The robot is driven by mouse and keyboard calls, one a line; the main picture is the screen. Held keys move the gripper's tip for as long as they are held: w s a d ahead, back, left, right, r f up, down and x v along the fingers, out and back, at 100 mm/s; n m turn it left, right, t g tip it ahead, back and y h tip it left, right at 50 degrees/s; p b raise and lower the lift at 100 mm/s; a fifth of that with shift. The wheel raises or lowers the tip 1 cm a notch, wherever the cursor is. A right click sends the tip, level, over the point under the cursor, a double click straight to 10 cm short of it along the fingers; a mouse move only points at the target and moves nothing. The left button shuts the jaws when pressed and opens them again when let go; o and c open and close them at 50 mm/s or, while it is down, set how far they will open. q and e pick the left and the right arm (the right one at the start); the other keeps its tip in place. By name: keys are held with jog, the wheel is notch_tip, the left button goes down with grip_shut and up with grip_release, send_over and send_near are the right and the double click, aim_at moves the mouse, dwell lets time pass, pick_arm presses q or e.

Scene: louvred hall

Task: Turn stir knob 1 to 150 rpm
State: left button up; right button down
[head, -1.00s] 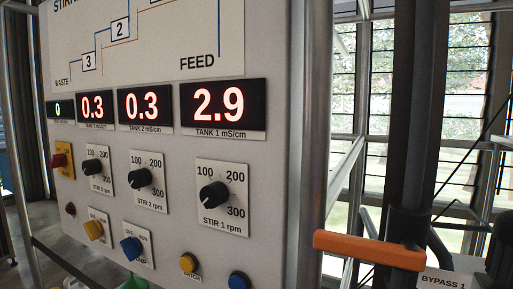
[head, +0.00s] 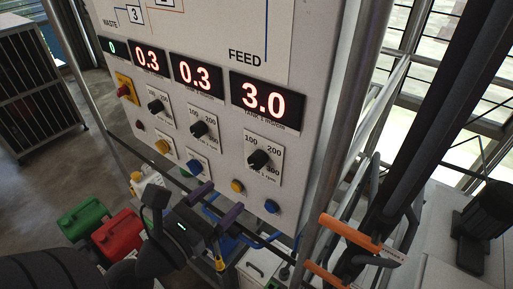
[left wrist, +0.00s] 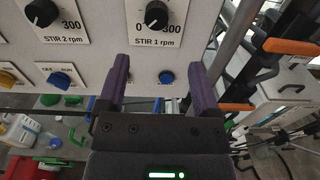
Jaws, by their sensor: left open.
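The stir 1 knob (head: 258,160) is a black round knob on a white scale plate marked 100, 200 and 300, below the tank 1 display. Its exact setting is too small to read. In the left wrist view the knob (left wrist: 155,15) is at the top, ahead of and between the fingers. My left gripper (head: 216,202) has two purple fingers, apart and empty, below and to the left of the knob in the head view. Its open fingers also show in the left wrist view (left wrist: 158,66), not touching the knob. My right gripper is not in view.
The stir 2 knob (head: 199,129) is to the left. An orange handle (head: 350,231) juts out at the right. Green (head: 84,217) and red (head: 117,236) canisters stand below left.

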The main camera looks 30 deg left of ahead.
aim_at(253, 163)
pick_arm(q)
jog(key=shift+n, duration=0.5)
jog(key=w+p, duration=0.2)
jog(key=w, duration=0.2)
jog(key=w+p, duration=0.2)
jog(key=w, duration=0.3)
jog(key=shift+w+d+r, duration=0.15)
jog(key=shift+w+d, duration=0.05)
jog(key=shift+w+p, duration=0.25)
jog(key=shift+p, duration=0.1)
jog(key=shift+w, duration=0.1)
grip_shut()
dwell(0.4)
